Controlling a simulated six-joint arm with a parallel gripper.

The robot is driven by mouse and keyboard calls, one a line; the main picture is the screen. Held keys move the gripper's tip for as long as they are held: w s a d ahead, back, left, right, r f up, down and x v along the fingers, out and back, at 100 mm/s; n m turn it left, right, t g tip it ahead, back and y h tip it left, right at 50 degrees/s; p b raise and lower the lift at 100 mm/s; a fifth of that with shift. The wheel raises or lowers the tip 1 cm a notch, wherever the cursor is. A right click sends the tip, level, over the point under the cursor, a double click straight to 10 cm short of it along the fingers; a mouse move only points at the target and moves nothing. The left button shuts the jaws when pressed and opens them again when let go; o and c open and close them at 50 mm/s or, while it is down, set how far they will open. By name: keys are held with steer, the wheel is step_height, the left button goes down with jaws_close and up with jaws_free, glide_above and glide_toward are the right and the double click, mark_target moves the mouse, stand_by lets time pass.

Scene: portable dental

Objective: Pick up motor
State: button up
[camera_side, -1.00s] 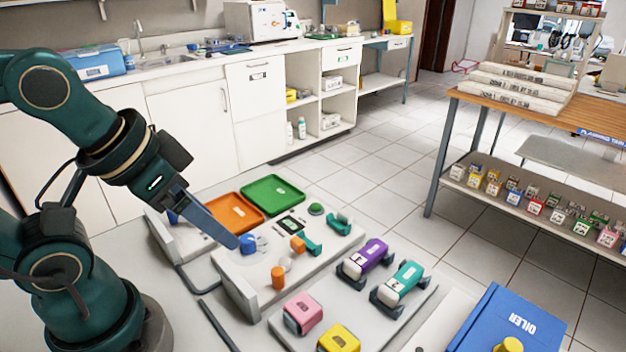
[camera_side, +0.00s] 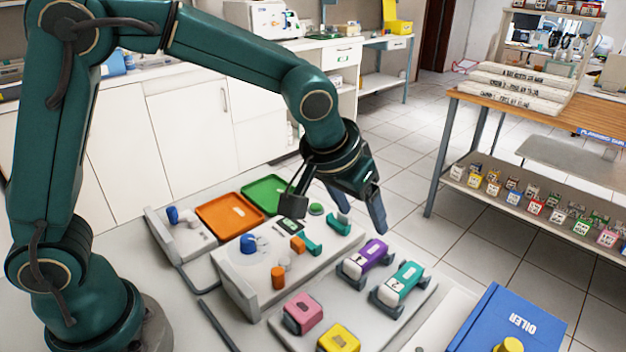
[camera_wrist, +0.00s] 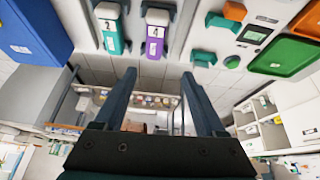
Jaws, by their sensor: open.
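No part is labelled as a motor, so I cannot tell which one it is. Two numbered blocks lie in dark cradles on the light board: a purple and white one (camera_side: 365,257) marked 1 and a teal and white one (camera_side: 404,281) marked 2. In the wrist view the purple block (camera_wrist: 155,35) and the teal block (camera_wrist: 111,28) are at the top, beyond the fingertips. A pink block (camera_side: 303,313) and a yellow block (camera_side: 339,341) lie nearer the front. My gripper (camera_side: 360,207) is open and empty, above and behind the purple block. Its two fingers are spread in the wrist view (camera_wrist: 158,74).
An orange tray (camera_side: 229,215) and a green tray (camera_side: 266,194) lie at the back left. A grey fixture (camera_side: 243,282) carries blue and orange parts and small knobs. A blue oiler box (camera_side: 508,318) stands at the front right. A wooden-topped table (camera_side: 540,95) is at right.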

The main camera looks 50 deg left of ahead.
mark_target(367, 253)
steer(key=f, duration=0.1)
steer(key=d+f, duration=0.1)
steer(key=f+g, duration=0.1)
steer(key=shift+s+d+f+m, duration=0.15)
steer(key=shift+s+f+m, duration=0.15)
steer(key=shift+x, duration=2.25)
steer(key=shift+f, duration=0.15)
jaws_close()
